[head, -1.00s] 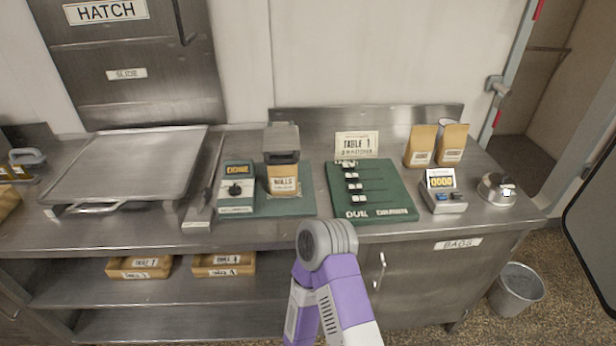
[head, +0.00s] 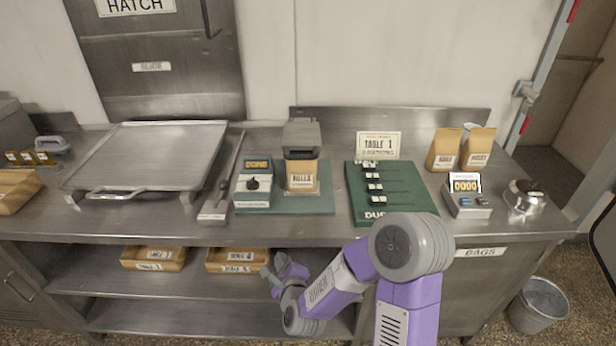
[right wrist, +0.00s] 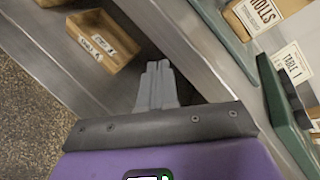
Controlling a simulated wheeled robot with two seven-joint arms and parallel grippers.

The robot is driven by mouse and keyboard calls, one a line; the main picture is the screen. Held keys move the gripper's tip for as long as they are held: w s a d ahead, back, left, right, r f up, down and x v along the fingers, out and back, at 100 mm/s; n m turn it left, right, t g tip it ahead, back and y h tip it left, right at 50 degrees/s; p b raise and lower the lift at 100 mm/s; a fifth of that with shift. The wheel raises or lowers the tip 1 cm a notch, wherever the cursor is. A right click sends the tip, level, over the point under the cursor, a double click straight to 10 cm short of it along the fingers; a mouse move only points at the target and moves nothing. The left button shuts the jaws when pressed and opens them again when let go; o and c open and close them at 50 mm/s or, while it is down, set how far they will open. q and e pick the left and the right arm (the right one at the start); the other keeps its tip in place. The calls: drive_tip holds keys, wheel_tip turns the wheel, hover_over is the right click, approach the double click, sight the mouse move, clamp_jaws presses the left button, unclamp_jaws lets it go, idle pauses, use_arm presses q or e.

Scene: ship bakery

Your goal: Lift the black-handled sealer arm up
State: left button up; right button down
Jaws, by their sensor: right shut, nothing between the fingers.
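The sealer stands on the steel counter in the head view, on a green base (head: 310,205). Its grey arm head (head: 301,137) is down over the top of a brown ROLLS bag (head: 302,178), with a dark handle bar (head: 301,154) at its front. A dial box (head: 253,184) with a display reading DONE stands beside the bag. My right gripper (head: 268,277) is shut and empty, below the counter's front edge and in front of the lower shelf, well apart from the sealer. Its closed fingers also show in the right wrist view (right wrist: 155,85). My left gripper is not in view.
The counter edge (head: 150,232) lies between my right gripper and the sealer. A long bar (head: 226,175) and a flat steel plate (head: 150,158) lie left of the sealer; a green rail board (head: 405,200) lies right. Wooden trays (head: 237,254) sit on the shelf.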

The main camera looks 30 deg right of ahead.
drive_tip(key=s+d+r+m+t+h, duration=0.1)
drive_tip(key=d+r+m+h, duration=0.2)
drive_tip(key=r+m, duration=0.3)
drive_tip(key=s+d+r+m+t+h+b, duration=0.1)
drive_tip(key=d+r+m+t+h, duration=0.1)
drive_tip(key=r+m, duration=0.5)
drive_tip(key=shift+s+d+r+m+h, duration=0.35)
drive_tip(key=shift+d+r+h, duration=0.3)
drive_tip(key=shift+r+h, duration=0.35)
drive_tip(key=shift+f, duration=0.15)
drive_tip(key=r+x, duration=0.3)
drive_tip(key=x, duration=0.9)
drive_tip(key=shift+d+p, duration=0.15)
drive_tip(key=shift+p, duration=0.2)
